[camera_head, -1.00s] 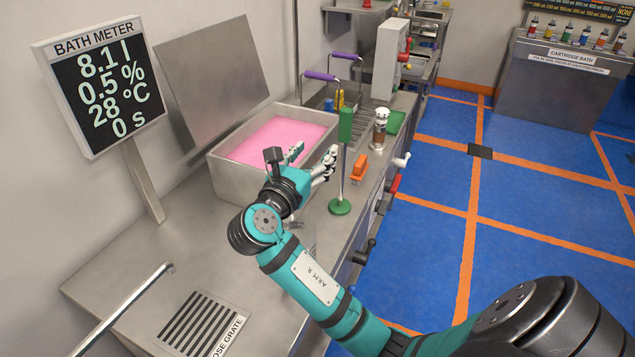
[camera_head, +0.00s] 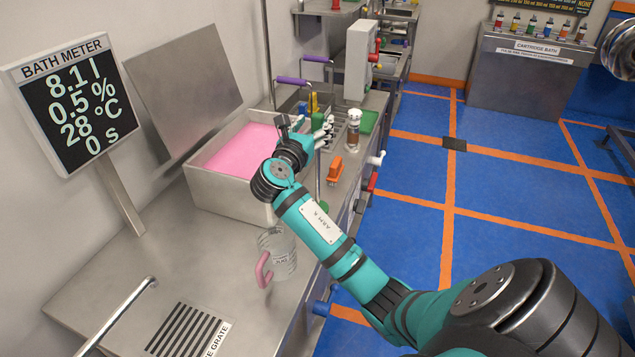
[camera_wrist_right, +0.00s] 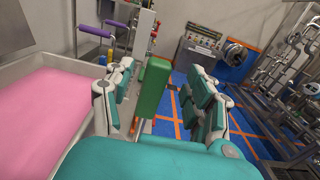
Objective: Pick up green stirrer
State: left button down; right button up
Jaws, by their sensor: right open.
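The green stirrer has a block-shaped green top (camera_wrist_right: 153,88) and a thin upright stem (camera_head: 318,178). It stands on the steel counter beside the pink bath. In the head view my right gripper (camera_head: 322,132) is at its top and hides much of it, and my arm covers most of its foot. In the right wrist view my right gripper (camera_wrist_right: 160,95) is open, with the green top between its two spread sets of fingers. A gap shows on the right side of the top; contact on the left is unclear. My left gripper is out of view.
The bath tub (camera_head: 225,200) of pink liquid is left of the gripper. An orange item (camera_head: 335,170) and a brown-filled bottle (camera_head: 353,130) stand close right. A clear jug (camera_head: 283,255) with pink handle is nearer.

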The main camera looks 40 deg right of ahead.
aim_at(316, 120)
jog(key=x, duration=0.2)
jog(key=shift+w+d+r, duration=0.2)
jog(key=shift+w+d, duration=0.1)
jog(key=shift+w+d+f, duration=0.1)
jog(key=shift+w+d, duration=0.05)
jog(key=shift+d, duration=0.25)
jog(key=c, duration=1.1)
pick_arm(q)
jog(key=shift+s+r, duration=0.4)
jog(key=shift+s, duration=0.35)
pick_arm(e)
jog(key=shift+a, duration=0.1)
grip_shut()
